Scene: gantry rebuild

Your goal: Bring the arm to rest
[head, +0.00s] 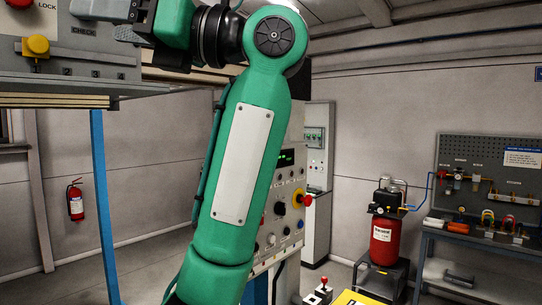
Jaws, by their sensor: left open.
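My left arm rises through the middle of the head view, green with a pale plate on its upper link, and bends left at the top. My left gripper (124,20) is at the upper left, in front of the grey panel box (60,68). It is open, and I see nothing between its fingers. The picture's top edge is close to it. Whether it touches the panel box I cannot tell. My right gripper is not in view.
A control cabinet (290,190) with a red knob is partly behind my arm. A red compressor (384,240) and a tool bench (480,240) stand at right. A fire extinguisher (75,202) hangs at left.

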